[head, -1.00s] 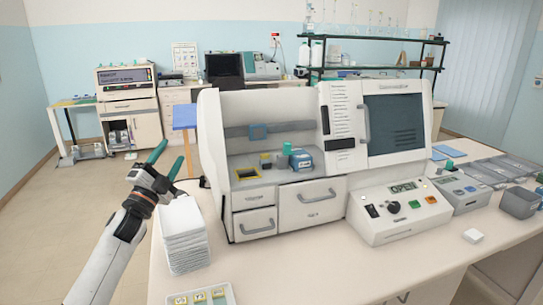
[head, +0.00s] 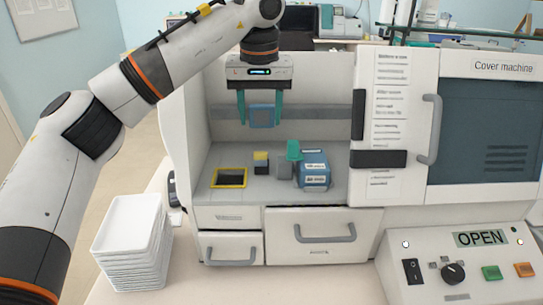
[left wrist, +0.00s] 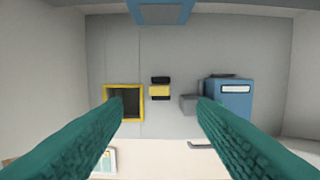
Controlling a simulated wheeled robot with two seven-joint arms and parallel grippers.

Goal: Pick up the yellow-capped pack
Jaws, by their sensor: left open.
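The yellow-capped pack (head: 261,162) is a small dark block with a yellow top. It stands on the grey deck inside the cover machine, between a yellow-framed opening and a blue box. It also shows in the left wrist view (left wrist: 160,90), between my fingers and beyond them. My left gripper (head: 260,122) points down above the deck, over the pack and apart from it. Its two green fingers are open and empty, with the fingertips also in the left wrist view (left wrist: 157,105). My right gripper is not in view.
Just right of the pack are a grey block (head: 285,167), a green-topped part (head: 294,150) and the blue box (head: 314,170). The yellow-framed opening (head: 230,178) is at left. White trays (head: 134,240) are stacked outside. The machine's side walls and back panel enclose the deck.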

